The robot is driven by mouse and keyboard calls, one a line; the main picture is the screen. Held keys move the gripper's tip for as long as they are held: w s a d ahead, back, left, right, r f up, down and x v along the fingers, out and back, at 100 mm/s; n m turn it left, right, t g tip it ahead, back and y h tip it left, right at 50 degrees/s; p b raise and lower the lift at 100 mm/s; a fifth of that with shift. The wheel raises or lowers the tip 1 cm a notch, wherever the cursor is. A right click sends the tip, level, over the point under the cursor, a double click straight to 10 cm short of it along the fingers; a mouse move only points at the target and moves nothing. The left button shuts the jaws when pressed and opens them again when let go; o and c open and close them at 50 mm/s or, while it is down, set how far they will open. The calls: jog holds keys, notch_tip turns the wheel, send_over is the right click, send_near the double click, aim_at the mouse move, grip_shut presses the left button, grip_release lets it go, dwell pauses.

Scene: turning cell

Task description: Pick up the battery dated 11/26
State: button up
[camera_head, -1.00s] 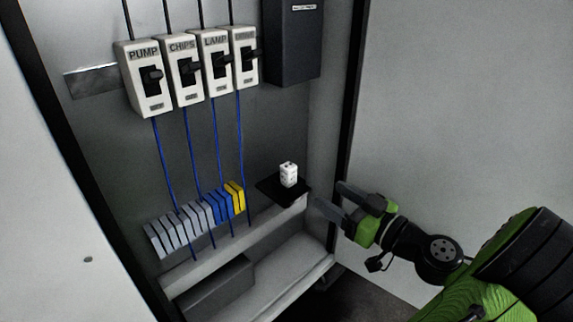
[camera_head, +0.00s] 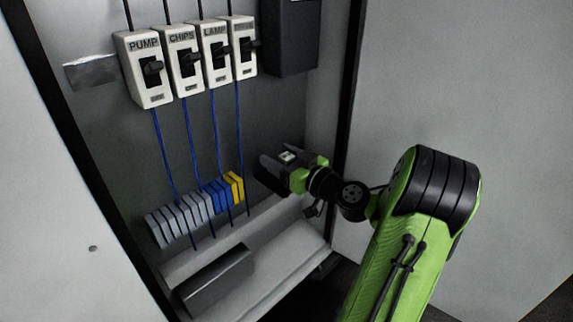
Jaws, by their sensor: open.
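Breakers labelled PUMP (camera_head: 146,68), CHIPS (camera_head: 182,60) and LAMP (camera_head: 216,53) hang above, with blue wires running down to a terminal row (camera_head: 200,207). A dark box (camera_head: 291,38) is at upper right. The cabinet's side wall (camera_head: 328,110) is close to my arm.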

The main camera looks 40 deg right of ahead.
jog(key=shift+s, duration=0.1)
jog(key=shift+c, duration=0.2)
jog(key=c, duration=1.1)
jog(key=shift+o, duration=0.2)
jog(key=shift+r, duration=0.15)
